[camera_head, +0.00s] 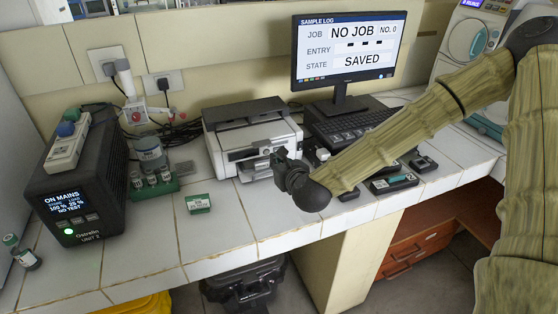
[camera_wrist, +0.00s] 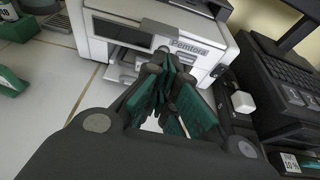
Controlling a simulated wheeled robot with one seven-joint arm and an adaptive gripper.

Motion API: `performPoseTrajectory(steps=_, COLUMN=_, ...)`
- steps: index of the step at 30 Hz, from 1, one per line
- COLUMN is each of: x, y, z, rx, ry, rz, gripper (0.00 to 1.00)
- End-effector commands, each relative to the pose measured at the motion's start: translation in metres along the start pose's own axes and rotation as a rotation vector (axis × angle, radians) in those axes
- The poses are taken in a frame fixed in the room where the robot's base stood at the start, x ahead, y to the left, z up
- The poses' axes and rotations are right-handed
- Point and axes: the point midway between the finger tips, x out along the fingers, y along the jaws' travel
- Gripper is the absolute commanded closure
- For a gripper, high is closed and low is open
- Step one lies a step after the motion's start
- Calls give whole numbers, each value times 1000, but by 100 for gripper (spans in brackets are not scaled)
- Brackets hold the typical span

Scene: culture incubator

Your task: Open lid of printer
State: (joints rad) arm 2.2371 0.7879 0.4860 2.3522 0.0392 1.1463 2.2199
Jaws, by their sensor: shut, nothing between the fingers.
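The printer (camera_head: 240,131) is a white and grey box with a dark top, standing on the tiled bench left of the monitor. Its lid (camera_head: 243,110) looks closed in the head view. In the wrist view the printer's front (camera_wrist: 200,45) shows a dark panel and the name "Pemtora". My gripper (camera_head: 279,158) is in front of the printer's right front corner. In the wrist view my gripper (camera_wrist: 163,62) has its green-padded fingers drawn together with nothing between them. It hides part of the printer's front; I cannot tell whether it touches it.
The monitor (camera_head: 345,50) and keyboard (camera_head: 357,124) stand right of the printer. A green box (camera_head: 198,203) and a vial rack (camera_head: 153,186) are on its left. A black power unit (camera_head: 78,190) stands far left. Bare tiles lie in front of the printer.

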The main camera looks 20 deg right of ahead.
Motion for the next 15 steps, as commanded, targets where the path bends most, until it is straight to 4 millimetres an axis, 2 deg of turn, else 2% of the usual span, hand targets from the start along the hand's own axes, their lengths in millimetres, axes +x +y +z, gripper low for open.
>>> performPoseTrajectory(steps=9, x=50, y=2, z=1, rx=-4, ry=1, rz=2, gripper=100)
performPoseTrajectory(steps=15, x=68, y=2, z=0, rx=-3, ry=1, rz=2, gripper=100)
